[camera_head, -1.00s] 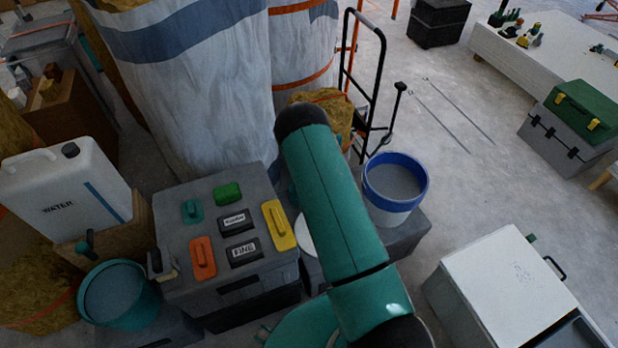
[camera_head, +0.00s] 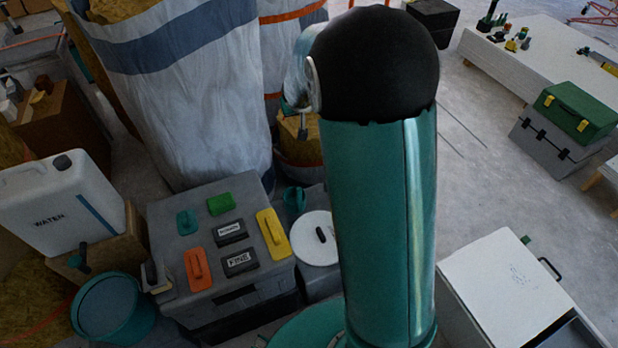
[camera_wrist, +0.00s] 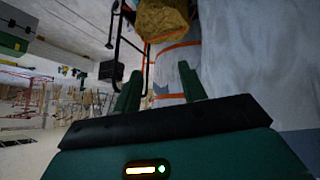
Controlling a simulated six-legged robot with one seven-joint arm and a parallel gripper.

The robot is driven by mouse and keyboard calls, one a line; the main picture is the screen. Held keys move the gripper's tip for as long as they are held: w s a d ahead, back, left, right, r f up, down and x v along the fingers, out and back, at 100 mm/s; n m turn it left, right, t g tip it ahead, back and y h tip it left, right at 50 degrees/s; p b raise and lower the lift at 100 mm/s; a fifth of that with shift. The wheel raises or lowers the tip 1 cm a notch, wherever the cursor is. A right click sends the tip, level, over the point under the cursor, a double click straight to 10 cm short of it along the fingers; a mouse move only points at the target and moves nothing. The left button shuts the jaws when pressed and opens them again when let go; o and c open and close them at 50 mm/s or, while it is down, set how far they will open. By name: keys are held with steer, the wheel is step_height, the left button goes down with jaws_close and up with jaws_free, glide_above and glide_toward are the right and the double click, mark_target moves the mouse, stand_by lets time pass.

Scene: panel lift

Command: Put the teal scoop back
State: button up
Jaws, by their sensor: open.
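A small teal cup-shaped thing (camera_head: 294,198), which looks like the scoop, stands behind the grey box, beside a white round lid (camera_head: 312,248). A dark teal handle (camera_head: 83,253) shows at the left above a teal bucket (camera_head: 98,318); I cannot tell whether it belongs to a scoop. In the wrist view my gripper (camera_wrist: 160,88) is open, its two teal fingers apart with nothing between them. It points toward a wrapped roll and a black hand truck. No scoop shows in the wrist view. In the head view my raised arm hides the gripper.
The grey box (camera_head: 160,245) carries green, teal, orange and yellow pads and two labelled blocks. A white water can (camera_head: 50,200) stands left. Tall wrapped rolls (camera_head: 190,120) rise behind. A white-topped case (camera_head: 505,290) is at right. Bare floor lies behind it.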

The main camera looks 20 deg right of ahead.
steer(key=s+d+f+v, duration=0.1)
steer(key=s+v, duration=0.1)
steer(key=v, duration=0.8)
steer(key=s+f+v, duration=0.1)
steer(key=s+v, duration=0.1)
steer(key=v, duration=0.7)
steer(key=s+a+n+g+y, duration=0.1)
steer(key=s+a, duration=0.3)
steer(key=s, duration=0.5)
steer(key=s+a+r+n+y, duration=0.1)
steer(key=s+a+y, duration=0.2)
steer(key=s, duration=0.6)
steer(key=shift+s+a+r+n+g, duration=0.2)
steer(key=shift+a+r+n+g, duration=0.15)
steer(key=shift+a, duration=0.65)
steer(key=shift+s+d, duration=0.1)
